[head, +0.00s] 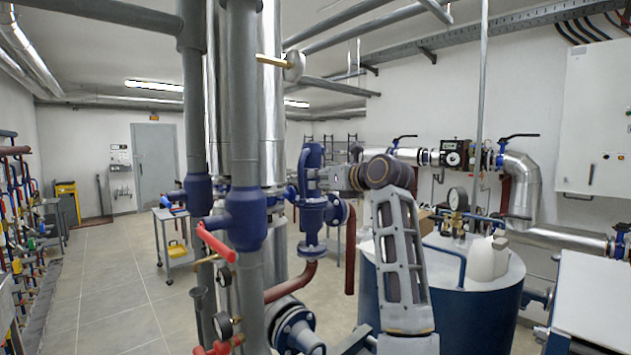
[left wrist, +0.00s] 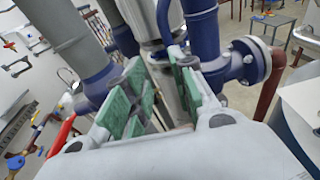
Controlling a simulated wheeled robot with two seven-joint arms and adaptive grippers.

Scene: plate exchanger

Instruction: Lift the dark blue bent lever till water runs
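The dark blue bent lever (head: 302,170) stands beside an upright blue valve body (head: 314,160) in the middle of the head view. In the left wrist view, the curved lever (left wrist: 163,20) comes down near the fingertips. My left gripper (head: 324,179) points left, close to the valve and lever. In the left wrist view, its green-padded fingers (left wrist: 160,70) are apart with a gap between them. The lever's lower end shows in line with this gap; I cannot tell whether it lies between the pads or beyond them. My right gripper is in neither view.
Thick grey vertical pipes (head: 243,120) stand just left of the valve. A red lever (head: 216,242) sticks out in front of them. A red-brown pipe (head: 292,283) bends below the valve. A blue tank (head: 470,318) stands at the right. Floor at the left (head: 110,285) is clear.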

